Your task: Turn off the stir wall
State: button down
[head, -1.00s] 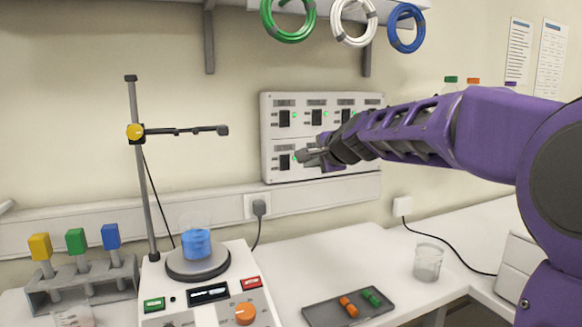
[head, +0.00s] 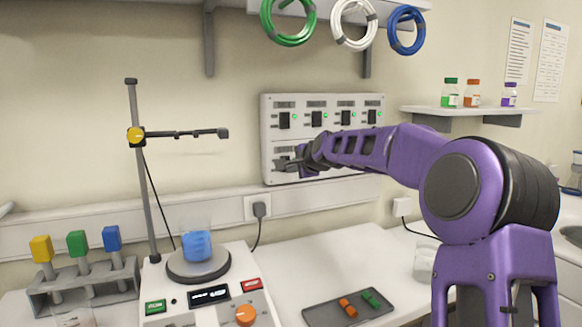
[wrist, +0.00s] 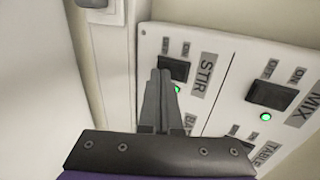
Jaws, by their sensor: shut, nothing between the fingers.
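The white switch panel (head: 268,108) hangs on the wall, with rows of black switches and green lights. The black STIR switch (wrist: 172,68) is marked ON and OFF and sits beside its STIR label (wrist: 205,74) in the wrist view. Its light (wrist: 178,89) is green. My gripper (head: 281,164) is shut and empty at the panel's lower left in the head view, covering the switch there. In the wrist view my fingertips (wrist: 161,74) overlap the switch's lower edge. I cannot tell whether they touch it.
The MIX switch (wrist: 271,95), its light green, is beside STIR. Below the panel runs a wall duct with a plugged socket (head: 258,208). A stirrer with a blue beaker (head: 197,246) and a clamp stand (head: 143,170) are at left. A tray (head: 330,314) lies on the bench.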

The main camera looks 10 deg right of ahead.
jog(key=shift+w, duration=0.25)
jog(key=shift+w+a+f, duration=0.1)
jog(key=shift+w+a, duration=0.05)
dwell(0.4)
notch_tip(320, 180, up, 2)
jog(key=shift+p, duration=0.75)
jog(key=shift+f, duration=0.15)
